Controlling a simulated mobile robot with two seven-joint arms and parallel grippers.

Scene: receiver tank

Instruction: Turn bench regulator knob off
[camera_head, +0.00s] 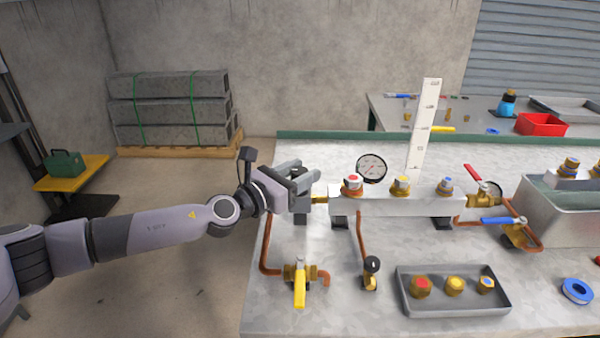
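A silver manifold block (395,206) lies on the metal bench, with a red-topped fitting (352,184), a yellow-topped fitting (401,185) and a blue-topped fitting (445,187) on it. A brass stub (320,199) sticks out of its left end. A small black knob-like part (372,264) stands on a brass body in front of the block; I cannot tell for sure that it is the regulator knob. My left gripper (304,180) is at the block's left end, just above and beside the brass stub. Its fingers look apart; contact with the stub is unclear. My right gripper is out of view.
A round gauge (371,168) and an upright white scale (424,125) stand behind the block. A yellow-handled valve (300,285) and a grey tray (455,305) with three brass fittings are in front. Red and blue lever handles (502,221) are at the right.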

